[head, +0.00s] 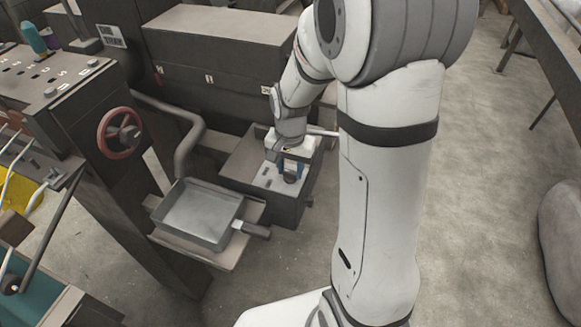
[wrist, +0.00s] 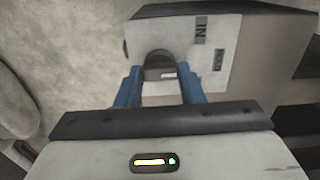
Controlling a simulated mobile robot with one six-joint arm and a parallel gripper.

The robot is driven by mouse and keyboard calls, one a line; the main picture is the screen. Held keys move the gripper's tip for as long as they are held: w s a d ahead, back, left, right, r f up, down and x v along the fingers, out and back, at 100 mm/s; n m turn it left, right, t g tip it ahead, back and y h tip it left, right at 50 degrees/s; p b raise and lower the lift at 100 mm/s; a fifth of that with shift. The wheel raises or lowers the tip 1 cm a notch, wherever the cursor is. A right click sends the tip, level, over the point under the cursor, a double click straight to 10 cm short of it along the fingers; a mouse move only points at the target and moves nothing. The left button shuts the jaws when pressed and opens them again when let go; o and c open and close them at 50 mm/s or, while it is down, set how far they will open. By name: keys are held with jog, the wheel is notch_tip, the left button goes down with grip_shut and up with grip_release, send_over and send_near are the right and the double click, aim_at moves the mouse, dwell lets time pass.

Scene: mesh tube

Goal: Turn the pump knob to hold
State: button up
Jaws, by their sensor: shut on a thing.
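The dark pump knob (wrist: 157,60) sits on the pale top panel (wrist: 225,30) of the pump box, between my two blue fingers in the wrist view. My gripper (wrist: 160,74) is shut on the knob, one finger at each side. A label reading "IN" (wrist: 201,30) lies to the right of the knob; a second dark label (wrist: 219,60) is too small to read surely. In the head view my gripper (head: 291,168) reaches down over the box's panel, with the dark knob (head: 290,178) just below it. The knob's exact pointing direction is unclear.
A grey pan (head: 197,212) with a dark handle rests on a ledge left of the pump box (head: 288,205). A red handwheel (head: 120,133) and a bent pipe (head: 190,140) stand further left. Dark cabinets (head: 215,85) are behind. Open floor (head: 490,170) lies to the right.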

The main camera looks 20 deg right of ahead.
aim_at(291, 172)
dwell(0.4)
jog(key=o, duration=1)
notch_tip(291, 172, up, 8)
jog(key=shift+f, duration=0.1)
jog(key=s+r+n+t, duration=0.1)
jog(key=s+r+n, duration=0.1)
jog(key=s, duration=0.3)
jog(key=s+r+n, duration=0.2)
jog(key=s, duration=0.2)
jog(key=s+r+n+t, duration=0.1)
jog(key=s+n, duration=0.2)
jog(key=s, duration=0.2)
jog(key=shift+s+r+t, duration=0.3)
jog(key=shift+r, duration=0.1)
